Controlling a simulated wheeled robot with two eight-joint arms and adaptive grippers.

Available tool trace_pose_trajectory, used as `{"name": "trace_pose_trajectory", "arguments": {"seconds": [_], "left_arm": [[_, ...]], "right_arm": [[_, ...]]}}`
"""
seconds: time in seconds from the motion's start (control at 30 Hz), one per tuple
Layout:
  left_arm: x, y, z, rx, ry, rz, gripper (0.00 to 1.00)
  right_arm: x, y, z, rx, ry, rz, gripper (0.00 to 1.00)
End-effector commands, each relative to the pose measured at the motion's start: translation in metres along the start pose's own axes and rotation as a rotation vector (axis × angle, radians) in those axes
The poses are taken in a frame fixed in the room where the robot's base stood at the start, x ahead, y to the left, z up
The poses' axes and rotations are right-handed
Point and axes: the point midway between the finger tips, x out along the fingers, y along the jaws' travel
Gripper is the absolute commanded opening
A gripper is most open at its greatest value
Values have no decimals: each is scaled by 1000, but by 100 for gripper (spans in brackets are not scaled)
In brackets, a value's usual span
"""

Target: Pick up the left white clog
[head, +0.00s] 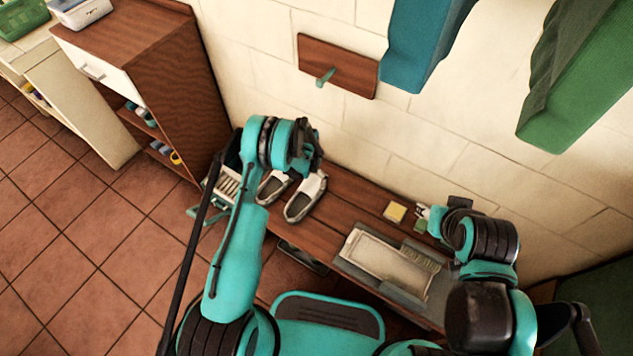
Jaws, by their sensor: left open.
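Two white clogs with dark insides stand side by side on a brown wooden bench (345,190) against the wall. The left white clog (270,188) is partly covered by my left arm; the right white clog (305,198) shows more fully. My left gripper (312,160) is open, above the bench at the wall-side ends of the clogs. Its fingers are dark and partly hidden by its own wrist, so contact with a clog cannot be seen. My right gripper (432,212) is over the right part of the bench, small and partly hidden, with its jaws unclear.
A yellow sponge (395,212) and a grey tray (385,262) lie on the bench to the right. A brown cabinet (170,80) stands close on the left. A wall board with a teal peg (337,67) and hanging blue (420,40) and green cloths (585,75) are above.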

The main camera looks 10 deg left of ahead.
Motion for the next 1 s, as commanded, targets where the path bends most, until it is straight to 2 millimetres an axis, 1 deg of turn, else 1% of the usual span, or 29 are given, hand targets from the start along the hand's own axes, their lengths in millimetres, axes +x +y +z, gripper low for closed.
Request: {"name": "trace_pose_trajectory", "arguments": {"seconds": [0.03,0.1,0.3,0.47,0.7,0.8,1.0], "left_arm": [[10,1,2,5,-7,2,100],[20,2,5,9,-13,5,100],[44,2,7,11,-16,6,100],[58,2,8,11,-16,6,100],[94,0,14,10,-16,6,100],[102,0,14,10,-15,6,100],[100,0,14,10,-15,6,100]], "right_arm": [[0,0,0,0,0,0,40],[0,0,0,0,0,0,40],[7,0,5,0,0,0,40],[12,0,9,0,0,0,40],[29,0,21,0,0,0,40],[32,0,23,0,0,0,40],[30,0,22,0,0,0,40]]}}
